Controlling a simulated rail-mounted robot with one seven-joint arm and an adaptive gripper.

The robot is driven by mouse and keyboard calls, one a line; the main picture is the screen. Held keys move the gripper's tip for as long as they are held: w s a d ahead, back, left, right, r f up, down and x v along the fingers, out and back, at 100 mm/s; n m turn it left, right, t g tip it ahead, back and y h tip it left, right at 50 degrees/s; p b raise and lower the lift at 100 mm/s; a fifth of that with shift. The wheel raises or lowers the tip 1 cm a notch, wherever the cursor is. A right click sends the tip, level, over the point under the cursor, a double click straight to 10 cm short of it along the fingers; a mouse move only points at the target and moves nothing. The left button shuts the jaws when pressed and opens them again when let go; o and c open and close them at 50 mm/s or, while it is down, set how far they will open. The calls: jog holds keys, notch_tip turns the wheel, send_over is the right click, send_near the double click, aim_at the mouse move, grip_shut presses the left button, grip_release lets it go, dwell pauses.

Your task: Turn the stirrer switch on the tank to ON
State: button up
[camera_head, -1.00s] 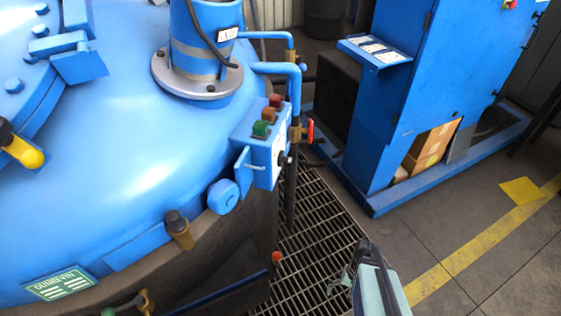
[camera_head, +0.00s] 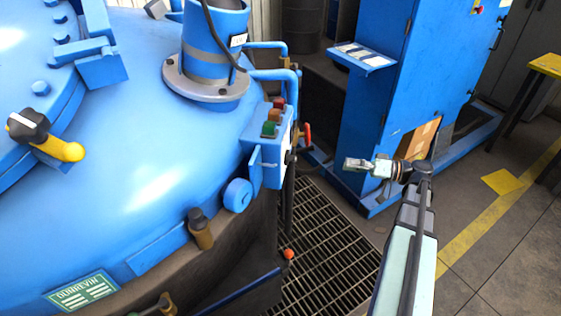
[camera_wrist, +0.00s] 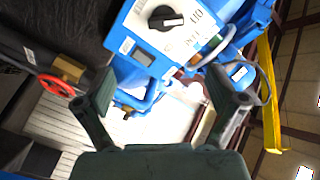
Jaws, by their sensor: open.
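The blue switch box (camera_head: 266,160) is fixed to the side of the blue tank (camera_head: 140,130). Its front faces right, so in the head view the black switch knob (camera_head: 290,157) shows only edge-on. In the wrist view the black knob (camera_wrist: 165,19) sits on the box's white panel (camera_wrist: 150,38), near the top. Its white pointer mark is at the right side; the panel lettering is too blurred to read surely. My gripper (camera_head: 358,164) is to the right of the box, apart from it. In the wrist view my gripper (camera_wrist: 160,82) is open and empty, its fingers below the knob.
Red and green buttons (camera_head: 270,128) top the box. A red-handled valve (camera_head: 307,133) and blue pipes (camera_head: 275,73) are close behind it. A blue cabinet (camera_head: 400,90) stands behind my gripper. Floor grating (camera_head: 325,250) lies below, with open space between box and gripper.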

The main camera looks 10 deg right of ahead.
aim_at(293, 157)
jog(key=shift+n, duration=0.7)
jog(key=p+x, duration=0.1)
jog(key=x, duration=0.4)
jog(key=p+x, duration=0.1)
jog(key=x, duration=0.5)
jog(key=p+x, duration=0.1)
jog(key=x, duration=0.5)
jog(key=shift+s+a+r, duration=0.3)
jog(key=shift+s+r, duration=0.05)
jog(key=shift+r, duration=0.05)
jog(key=c, duration=1.2)
